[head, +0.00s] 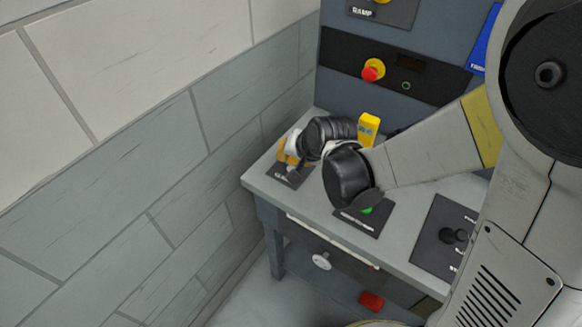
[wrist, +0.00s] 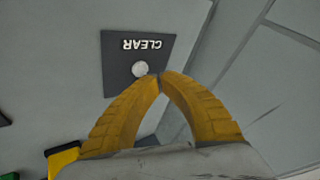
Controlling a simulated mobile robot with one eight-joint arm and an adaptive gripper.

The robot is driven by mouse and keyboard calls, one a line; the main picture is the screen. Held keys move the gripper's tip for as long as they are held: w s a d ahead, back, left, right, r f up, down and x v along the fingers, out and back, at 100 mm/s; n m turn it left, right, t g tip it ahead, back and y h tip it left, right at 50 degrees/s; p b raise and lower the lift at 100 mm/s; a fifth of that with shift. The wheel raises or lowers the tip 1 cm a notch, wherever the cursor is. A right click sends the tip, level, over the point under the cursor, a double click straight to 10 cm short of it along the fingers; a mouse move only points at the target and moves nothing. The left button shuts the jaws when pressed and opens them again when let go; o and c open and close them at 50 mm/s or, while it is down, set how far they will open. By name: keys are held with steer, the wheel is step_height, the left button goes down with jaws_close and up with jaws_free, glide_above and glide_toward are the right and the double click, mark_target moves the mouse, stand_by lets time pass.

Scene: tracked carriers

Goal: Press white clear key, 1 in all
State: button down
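The white clear key (wrist: 140,69) is a small round button on a dark plate marked CLEAR (wrist: 119,80) in the wrist view. In the head view the plate (head: 284,179) lies at the desk's left end. My gripper (wrist: 160,76) has its yellow fingers together at the tips with nothing between them. In the wrist view the tips appear just beside the key, at its lower right. In the head view my gripper (head: 288,158) is over the plate, partly hidden by my wrist. Whether the tips touch the key I cannot tell.
A green button (head: 367,210) sits on another plate below my arm. A black knob (head: 455,236) stands on a plate at right. A red button (head: 372,71) is on the upright panel. A yellow block (head: 369,125) shows behind my arm. A wall borders the left.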

mark_target(288, 166)
steer(key=shift+f+b, duration=0.4)
steer(key=shift+f, duration=0.05)
steer(key=shift+f+b, duration=0.4)
stand_by(0.6)
steer(key=shift+r, duration=0.15)
steer(key=shift+r+p, duration=0.7)
steer(key=shift+r, duration=0.05)
step_height(288, 166, up, 5)
steer(key=p, duration=0.4)
stand_by(0.8)
